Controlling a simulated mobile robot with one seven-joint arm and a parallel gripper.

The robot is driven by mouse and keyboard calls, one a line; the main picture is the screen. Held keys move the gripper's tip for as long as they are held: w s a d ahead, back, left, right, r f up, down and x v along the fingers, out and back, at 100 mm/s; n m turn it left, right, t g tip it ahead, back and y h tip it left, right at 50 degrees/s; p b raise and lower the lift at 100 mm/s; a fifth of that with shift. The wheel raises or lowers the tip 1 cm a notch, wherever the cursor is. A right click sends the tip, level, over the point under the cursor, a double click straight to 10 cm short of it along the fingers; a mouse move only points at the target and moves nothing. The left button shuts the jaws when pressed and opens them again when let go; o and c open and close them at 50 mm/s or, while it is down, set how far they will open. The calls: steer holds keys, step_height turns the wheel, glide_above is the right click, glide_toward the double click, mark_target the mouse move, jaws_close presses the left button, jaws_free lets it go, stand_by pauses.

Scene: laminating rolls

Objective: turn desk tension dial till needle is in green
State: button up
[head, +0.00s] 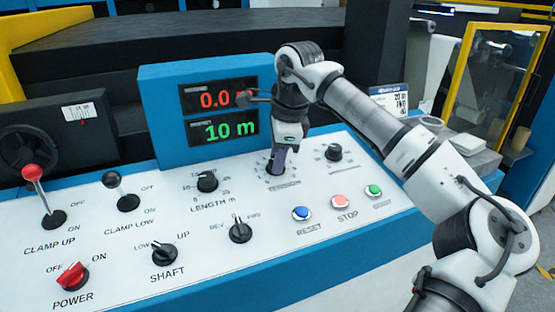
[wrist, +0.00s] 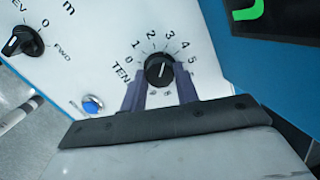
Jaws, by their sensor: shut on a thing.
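The tension dial (wrist: 160,68) is a round black knob on the white desk panel, ringed by a printed scale from 0 to 5 and partly read lettering "TEN". Its pale pointer line is too small to read surely. My gripper (wrist: 160,88) has one dark finger on each side of the dial and is shut on it. In the head view my gripper (head: 277,163) points down onto the dial (head: 275,170), which it mostly covers, at the spot labelled TENSION. I see no needle or green zone in either view.
A blue housing (head: 158,120) behind carries a red readout (head: 217,97) and a green "10 m" readout (head: 222,130). Nearby are the length knob (head: 207,181), another black knob (head: 333,152), and the blue reset (head: 301,213), red stop (head: 341,201) and green (head: 373,190) buttons.

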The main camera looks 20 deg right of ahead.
steer(key=m+b, duration=0.2)
steer(key=m, duration=0.3)
steer(key=shift+f+m+t, duration=0.1)
steer(key=shift+m+t, duration=0.2)
steer(key=shift+m, duration=0.1)
steer(key=m+b, duration=0.1)
steer(key=m, duration=0.4)
steer(key=shift+s+h+b, duration=0.1)
steer(key=shift+h+b, duration=0.25)
steer(key=shift+h, duration=0.05)
steer(key=shift+m, duration=0.4)
steer(key=o, duration=1)
steer(key=p+v, duration=0.9)
steer(key=v, duration=0.5)
steer(key=shift+s+f, duration=0.1)
steer(key=shift+s, duration=0.05)
